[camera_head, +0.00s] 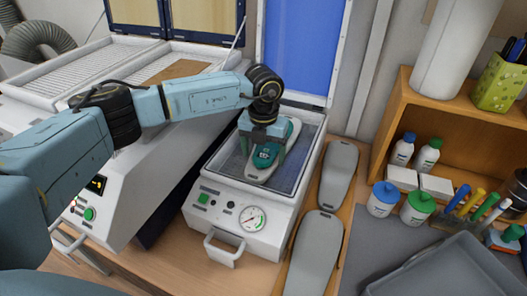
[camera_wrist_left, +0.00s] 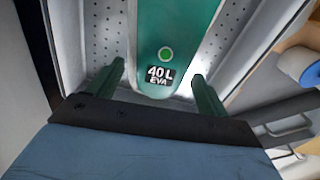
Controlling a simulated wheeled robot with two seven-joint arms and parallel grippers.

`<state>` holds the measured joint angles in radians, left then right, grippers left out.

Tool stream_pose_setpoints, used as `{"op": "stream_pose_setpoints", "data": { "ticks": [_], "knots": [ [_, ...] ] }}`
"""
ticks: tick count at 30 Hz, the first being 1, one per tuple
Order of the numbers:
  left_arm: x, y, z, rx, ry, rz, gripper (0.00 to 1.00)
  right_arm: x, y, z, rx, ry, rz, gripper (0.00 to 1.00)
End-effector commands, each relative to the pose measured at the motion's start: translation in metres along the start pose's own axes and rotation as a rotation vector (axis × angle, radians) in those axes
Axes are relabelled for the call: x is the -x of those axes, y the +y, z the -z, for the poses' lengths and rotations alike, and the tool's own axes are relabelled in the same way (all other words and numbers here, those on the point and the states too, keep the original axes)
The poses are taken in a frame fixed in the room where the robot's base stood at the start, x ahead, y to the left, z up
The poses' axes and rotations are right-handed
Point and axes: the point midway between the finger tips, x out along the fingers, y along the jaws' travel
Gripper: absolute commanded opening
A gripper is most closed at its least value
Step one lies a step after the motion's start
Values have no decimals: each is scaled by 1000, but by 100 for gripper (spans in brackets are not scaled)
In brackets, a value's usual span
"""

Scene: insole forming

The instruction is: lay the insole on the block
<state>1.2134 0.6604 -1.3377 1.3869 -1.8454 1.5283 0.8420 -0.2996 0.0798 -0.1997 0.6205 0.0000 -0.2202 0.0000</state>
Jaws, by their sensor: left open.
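The green insole (camera_head: 264,157) lies lengthwise in the open press (camera_head: 240,196), and a grey block (camera_head: 257,173) shows around its edge. It appears to rest on the block, though my gripper hides part of it. In the left wrist view the insole (camera_wrist_left: 178,30) shows a green dot and a "40 L EVA" label near its end. My left gripper (camera_head: 262,148) is over the insole. Its two green fingers (camera_wrist_left: 160,82) stand apart, one on each side of the insole's end, with gaps showing. My right gripper is not in view.
The press's blue lid (camera_head: 302,45) stands open behind. Two grey foot blocks (camera_head: 339,170) lie on a wooden tray to the right. Bottles (camera_head: 382,199), a wooden shelf (camera_head: 455,140) and a grey tray (camera_head: 440,272) are farther right. A larger white machine (camera_head: 150,180) stands left.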

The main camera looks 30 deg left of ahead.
Motion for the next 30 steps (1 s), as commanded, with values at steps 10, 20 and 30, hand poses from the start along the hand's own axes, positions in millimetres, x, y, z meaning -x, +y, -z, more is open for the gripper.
{"op": "stream_pose_setpoints", "data": {
  "ticks": [10, 20, 30],
  "knots": [
    [65, 0, -1, -1, -7, 2, 78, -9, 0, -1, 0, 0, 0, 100],
    [122, 0, 0, 0, -3, 1, 78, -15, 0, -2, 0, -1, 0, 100],
    [132, 0, 0, 0, -1, 1, 78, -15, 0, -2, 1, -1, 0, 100]
  ]
}}
